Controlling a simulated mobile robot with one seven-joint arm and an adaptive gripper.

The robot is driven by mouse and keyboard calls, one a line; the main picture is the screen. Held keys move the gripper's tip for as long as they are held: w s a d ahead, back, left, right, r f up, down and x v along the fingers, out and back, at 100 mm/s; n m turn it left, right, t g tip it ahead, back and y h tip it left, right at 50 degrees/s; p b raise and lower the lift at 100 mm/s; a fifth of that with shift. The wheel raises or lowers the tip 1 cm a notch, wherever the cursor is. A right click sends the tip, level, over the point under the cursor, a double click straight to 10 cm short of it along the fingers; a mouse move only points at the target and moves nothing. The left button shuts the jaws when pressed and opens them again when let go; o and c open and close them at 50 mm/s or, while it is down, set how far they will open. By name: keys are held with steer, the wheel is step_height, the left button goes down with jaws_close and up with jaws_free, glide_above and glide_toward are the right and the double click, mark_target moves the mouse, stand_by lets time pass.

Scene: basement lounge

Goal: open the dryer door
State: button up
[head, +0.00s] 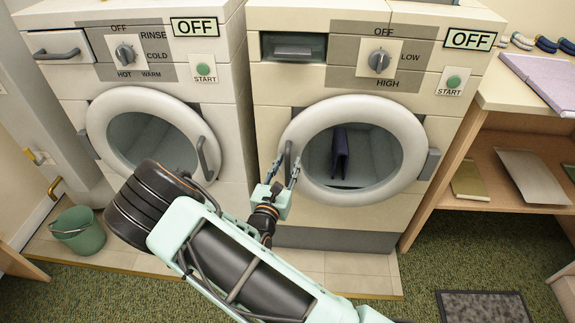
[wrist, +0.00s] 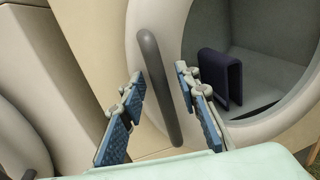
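The dryer (head: 275,110) is the right-hand machine, with LOW and HIGH on its dial panel. Its round cream door (head: 405,125) looks closed, with a hinge at its right side. The door's dark grey bar handle (head: 288,158) is at the left of the ring and also shows in the wrist view (wrist: 153,75). My gripper (head: 286,172) is open at the handle. In the wrist view its two blue-padded fingers (wrist: 161,82) stand on either side of the bar, with visible gaps. A dark navy folded item (head: 340,152) shows inside the drum.
The washer (head: 75,85) stands left of the dryer, with its own round door and handle (head: 208,158). A green bucket (head: 78,232) is at the lower left. A wooden shelf unit (head: 480,130) stands close on the right. A dark mat (head: 485,306) lies on green carpet.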

steer(key=shift+w, duration=0.25)
jaws_close()
steer(key=shift+s, duration=0.2)
stand_by(0.3)
